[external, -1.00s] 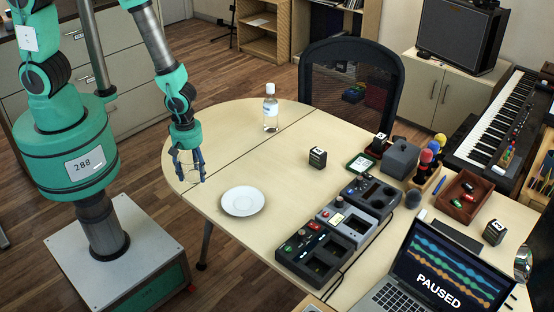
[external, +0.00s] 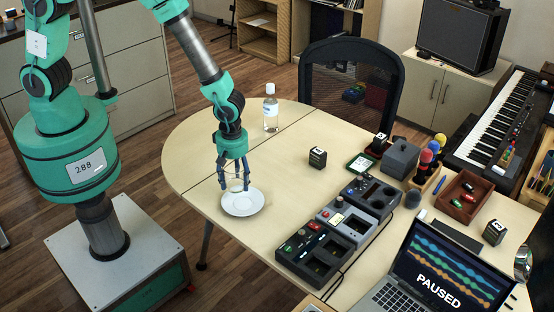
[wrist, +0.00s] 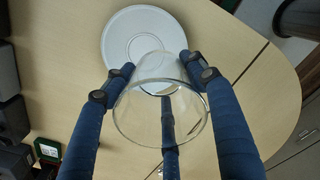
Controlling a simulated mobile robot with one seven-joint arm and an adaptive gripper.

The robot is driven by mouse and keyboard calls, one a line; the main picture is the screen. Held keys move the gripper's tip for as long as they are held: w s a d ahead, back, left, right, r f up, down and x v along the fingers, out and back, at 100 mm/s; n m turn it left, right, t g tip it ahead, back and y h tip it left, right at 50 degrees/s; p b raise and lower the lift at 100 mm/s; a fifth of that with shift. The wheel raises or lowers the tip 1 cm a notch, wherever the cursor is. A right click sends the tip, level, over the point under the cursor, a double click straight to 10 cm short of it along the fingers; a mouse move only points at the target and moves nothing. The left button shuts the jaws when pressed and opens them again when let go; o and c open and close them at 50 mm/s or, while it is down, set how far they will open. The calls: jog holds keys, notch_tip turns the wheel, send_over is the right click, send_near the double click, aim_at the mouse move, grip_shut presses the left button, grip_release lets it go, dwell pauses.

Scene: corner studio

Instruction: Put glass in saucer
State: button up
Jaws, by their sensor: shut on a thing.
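The white saucer (external: 243,204) lies on the table near its front left edge. It also shows in the wrist view (wrist: 117,43), partly covered by the glass. The clear glass (wrist: 148,128) is between the blue fingers in the wrist view, and only faintly visible in the external view (external: 236,185). My gripper (external: 234,182) is shut on the glass. It holds the glass at the saucer's far side, partly over it. I cannot tell whether the glass touches the saucer.
A water bottle (external: 270,108) stands at the back of the table. A small black block (external: 318,157) and several dark consoles (external: 313,254) are right of the saucer. An open laptop (external: 440,270) is at the front right. The table around the saucer's left is clear.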

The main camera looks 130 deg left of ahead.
aim_at(236, 187)
jog(key=shift+f, duration=1.75)
jog(key=shift+f+b, duration=0.6)
jog(key=o, duration=1.4)
jog(key=shift+r, duration=0.1)
notch_tip(236, 187, up, 13)
jog(key=p, duration=0.2)
